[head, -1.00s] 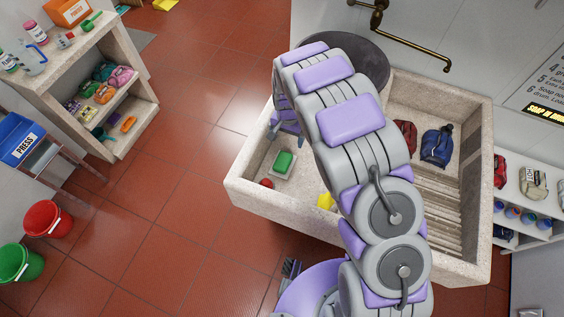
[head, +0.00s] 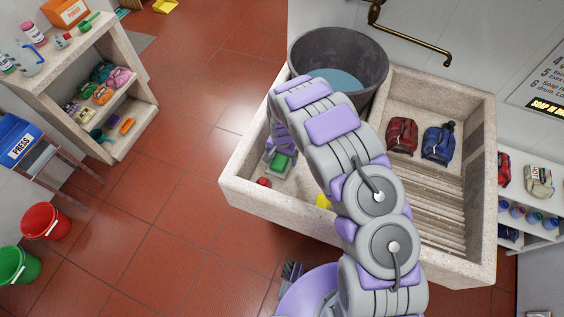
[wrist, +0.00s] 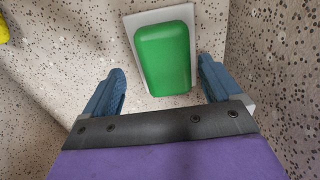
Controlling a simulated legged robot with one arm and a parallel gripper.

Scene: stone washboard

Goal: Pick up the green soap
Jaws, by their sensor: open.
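The green soap (head: 281,163) lies on a pale dish (wrist: 131,28) at the left side of the stone washboard (head: 240,192). In the wrist view the soap (wrist: 163,58) is a rounded green block in front of my gripper. My gripper (wrist: 161,76) is open, with one blue finger on the left and one on the right. The near end of the soap lies between the fingertips, with a gap on each side. In the head view my gripper (head: 280,148) is at the soap, and my arm partly hides the area.
A dark bucket of water (head: 340,52) stands at the back of the washboard. A red item (head: 264,182) and a yellow item (head: 323,201) lie near the soap. Red (head: 401,135) and blue (head: 438,141) bundles lie above the ribbed slope (head: 433,200).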

